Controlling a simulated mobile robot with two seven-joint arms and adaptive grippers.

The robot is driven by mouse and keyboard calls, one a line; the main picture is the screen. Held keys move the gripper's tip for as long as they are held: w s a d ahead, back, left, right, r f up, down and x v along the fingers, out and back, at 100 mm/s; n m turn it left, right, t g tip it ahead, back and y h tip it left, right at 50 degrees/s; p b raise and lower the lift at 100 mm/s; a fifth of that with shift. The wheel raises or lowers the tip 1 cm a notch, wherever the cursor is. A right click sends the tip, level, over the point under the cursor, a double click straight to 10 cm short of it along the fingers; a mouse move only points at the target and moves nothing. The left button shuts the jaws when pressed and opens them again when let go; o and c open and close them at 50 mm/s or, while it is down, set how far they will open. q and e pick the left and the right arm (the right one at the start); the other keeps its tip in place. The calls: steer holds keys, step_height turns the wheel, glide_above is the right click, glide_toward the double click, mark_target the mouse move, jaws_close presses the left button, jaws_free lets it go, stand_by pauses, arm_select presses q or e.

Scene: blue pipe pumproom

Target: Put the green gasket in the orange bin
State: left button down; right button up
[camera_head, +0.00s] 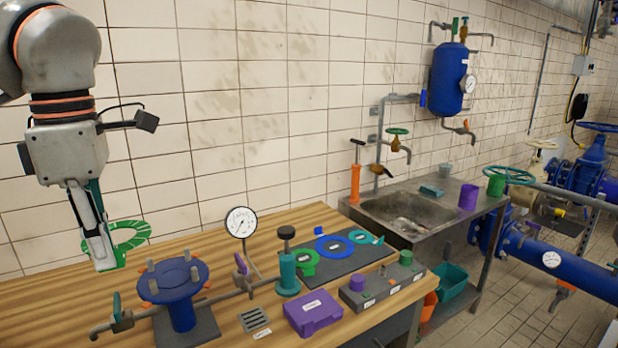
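The green gasket (128,226) is a flat green ring with pale marks, at the left in the head view. My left gripper (106,262) points down and its fingers are shut on the gasket's near left rim. It holds the gasket above the back left of the wooden table, behind the blue flanged pipe piece. The fingers hide part of the rim. An orange bin (428,306) shows in part low beside the table's right end; the table hides much of it. My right gripper is not in view.
The blue flanged piece (182,310), a gauge (241,222) and a teal pump (288,272) stand on the table. A dark mat (338,266) holds green, blue and teal rings. A teal bin (453,284) is under the sink (405,215).

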mark_target(123, 265)
arm_select(q)
steer(key=w+f+m, duration=0.2)
steer(key=f, duration=0.1)
steer(key=f+m, duration=0.1)
steer(key=f, duration=0.1)
steer(key=shift+w+m, duration=0.4)
step_height(123, 265, down, 22)
steer(key=w+d+m, duration=0.1)
steer(key=d+m, duration=0.2)
steer(key=m, duration=1.6)
steer(key=shift+m, duration=0.4)
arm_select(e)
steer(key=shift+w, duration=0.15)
arm_select(q)
steer(key=shift+w+a+f, duration=0.1)
